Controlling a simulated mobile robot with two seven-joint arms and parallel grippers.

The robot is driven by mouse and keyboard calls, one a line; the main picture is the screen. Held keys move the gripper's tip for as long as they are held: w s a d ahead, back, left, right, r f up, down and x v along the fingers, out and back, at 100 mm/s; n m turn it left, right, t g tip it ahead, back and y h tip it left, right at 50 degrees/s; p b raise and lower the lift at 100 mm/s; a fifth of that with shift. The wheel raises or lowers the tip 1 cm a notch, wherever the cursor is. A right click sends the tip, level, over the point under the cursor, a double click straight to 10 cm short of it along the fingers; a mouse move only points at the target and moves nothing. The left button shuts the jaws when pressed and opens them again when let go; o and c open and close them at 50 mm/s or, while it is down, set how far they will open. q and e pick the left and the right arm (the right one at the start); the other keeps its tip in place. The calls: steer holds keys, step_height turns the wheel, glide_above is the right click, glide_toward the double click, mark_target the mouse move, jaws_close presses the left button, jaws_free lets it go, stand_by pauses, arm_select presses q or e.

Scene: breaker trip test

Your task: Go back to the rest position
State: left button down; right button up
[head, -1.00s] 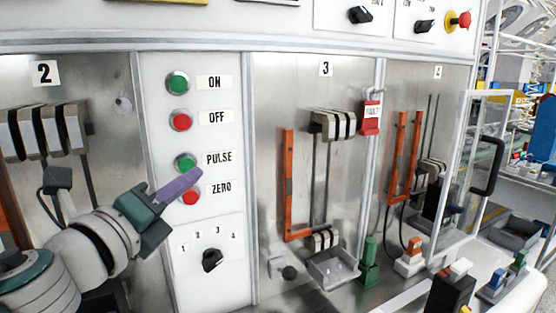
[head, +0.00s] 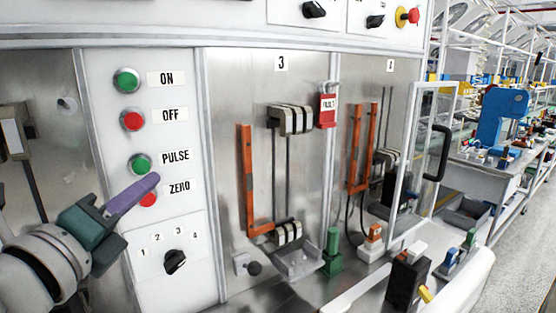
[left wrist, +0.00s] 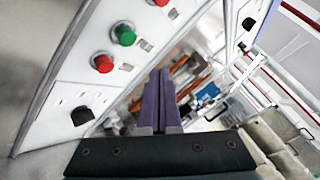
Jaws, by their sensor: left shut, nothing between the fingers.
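My left gripper (head: 134,192) reaches in from the left in the head view, its purple fingers shut and empty. In that view the fingers lie in front of the panel, overlapping the upper edge of the red ZERO button (head: 148,200) and just below the green PULSE button (head: 140,164). Contact cannot be told from the head view. In the left wrist view the two purple fingers (left wrist: 160,98) are together with nothing between them, and the buttons stand to their left, apart from them. My right gripper is not in view.
The panel also has a green ON button (head: 126,80), a red OFF button (head: 132,120) and a black selector knob (head: 175,261). Bay 3 to the right holds an orange bar (head: 246,180). A glass door with a black handle (head: 436,153) stands open. Floor (head: 520,235) at far right is clear.

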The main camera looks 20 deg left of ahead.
arm_select(q)
steer(key=s+a+f+n+g+y, duration=0.2)
steer(key=s+a+n+g+y, duration=0.4)
steer(key=n, duration=0.9)
steer(key=s+d+f+n+g+h, duration=0.4)
steer(key=s+d+f+g, duration=0.1)
steer(key=s+d, duration=0.35)
steer(key=s+d+f+n+g+h, duration=0.4)
steer(key=s+d+f, duration=0.25)
steer(key=s, duration=0.35)
step_height(320, 180, up, 22)
steer(key=p, duration=2.1)
steer(key=shift+s, duration=0.15)
steer(key=shift+d, duration=0.1)
